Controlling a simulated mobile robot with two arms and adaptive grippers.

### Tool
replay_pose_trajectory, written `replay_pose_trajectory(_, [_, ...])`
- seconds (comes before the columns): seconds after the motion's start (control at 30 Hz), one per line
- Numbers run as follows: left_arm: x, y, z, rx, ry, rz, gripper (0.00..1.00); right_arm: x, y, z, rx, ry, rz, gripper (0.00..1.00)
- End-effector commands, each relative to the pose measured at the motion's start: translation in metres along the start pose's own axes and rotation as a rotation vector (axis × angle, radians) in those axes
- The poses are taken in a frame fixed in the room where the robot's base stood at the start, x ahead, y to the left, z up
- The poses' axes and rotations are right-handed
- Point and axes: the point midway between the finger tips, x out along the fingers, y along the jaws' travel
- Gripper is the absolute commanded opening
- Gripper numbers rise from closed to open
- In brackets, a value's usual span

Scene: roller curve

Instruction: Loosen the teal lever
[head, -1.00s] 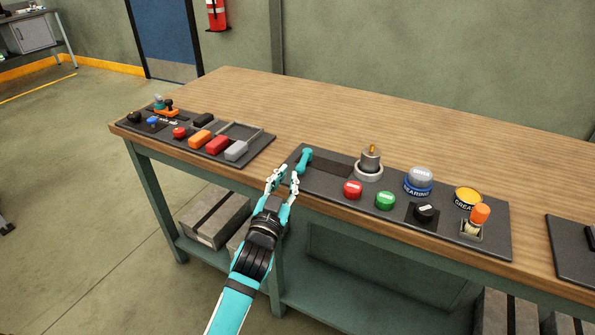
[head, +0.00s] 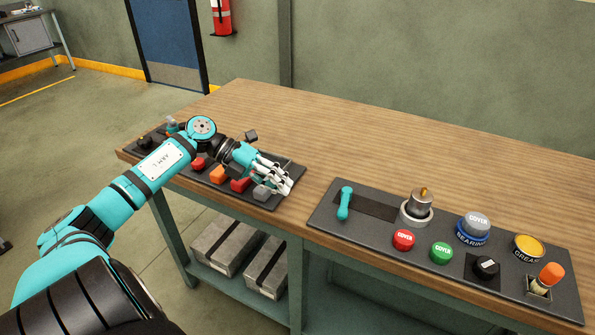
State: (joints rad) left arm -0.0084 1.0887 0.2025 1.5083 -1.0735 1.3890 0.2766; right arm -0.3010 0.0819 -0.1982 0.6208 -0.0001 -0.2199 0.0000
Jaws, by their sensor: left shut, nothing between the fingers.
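The teal lever (head: 345,203) sits at the left end of the right dark panel (head: 375,232), beside a dark slot. It runs from front to back in the picture, and I cannot tell how tight it is. My left gripper (head: 288,187) is shut and empty. It hangs over the right end of the left dark panel, above the grey block (head: 262,193), to the left of the lever and apart from it. My left arm hides part of the left panel. My right gripper is not in view.
Right of the lever stand a metal cylinder (head: 419,205), red (head: 403,240) and green (head: 441,252) buttons, a grey-blue cap (head: 475,227), a yellow cap (head: 528,246), a black knob (head: 486,267) and an orange-tipped switch (head: 549,274). The wooden table (head: 330,130) behind is clear.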

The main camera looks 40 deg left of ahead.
Motion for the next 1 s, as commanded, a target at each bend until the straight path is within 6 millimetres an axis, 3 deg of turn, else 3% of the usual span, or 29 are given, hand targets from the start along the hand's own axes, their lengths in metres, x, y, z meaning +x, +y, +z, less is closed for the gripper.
replay_pose_trajectory(0.3, [0.068,-0.004,0.0,0.0,0.0,-0.009,0.0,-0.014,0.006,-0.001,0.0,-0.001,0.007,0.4])
replay_pose_trajectory(0.5, [0.099,-0.016,0.0,0.001,0.0,-0.008,0.0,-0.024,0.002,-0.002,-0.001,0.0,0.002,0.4])
replay_pose_trajectory(0.7, [0.113,-0.021,0.0,0.0,-0.001,-0.006,0.0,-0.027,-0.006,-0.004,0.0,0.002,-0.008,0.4])
replay_pose_trajectory(1.0, [0.115,-0.021,0.0,0.0,-0.001,-0.004,0.0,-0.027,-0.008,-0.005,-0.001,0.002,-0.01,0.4])
